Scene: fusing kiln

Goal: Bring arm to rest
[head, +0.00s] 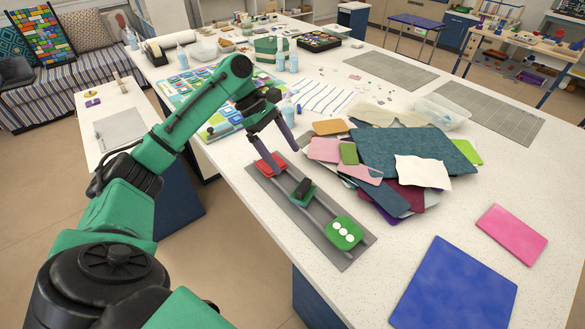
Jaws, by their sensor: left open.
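My left arm comes in from the left and reaches over the near edge of the white table. My left gripper (279,149) is open, its two dark fingers pointing down above the far end of a grey strip (332,252). A red block (270,166) on the strip lies just below the fingers; I cannot tell whether they touch it. Nothing shows held between the fingers. A small green and black piece (303,192) sits mid-strip. A green piece with white discs (343,233) sits at the near end. My right gripper is not in view.
A pile of coloured sheets (415,150) lies right of the strip. A blue sheet (455,290) and a pink sheet (511,234) lie at the near right. Bottles (288,54) and a clear tub (443,112) stand farther back. The white table (400,245) is bare between strip and blue sheet.

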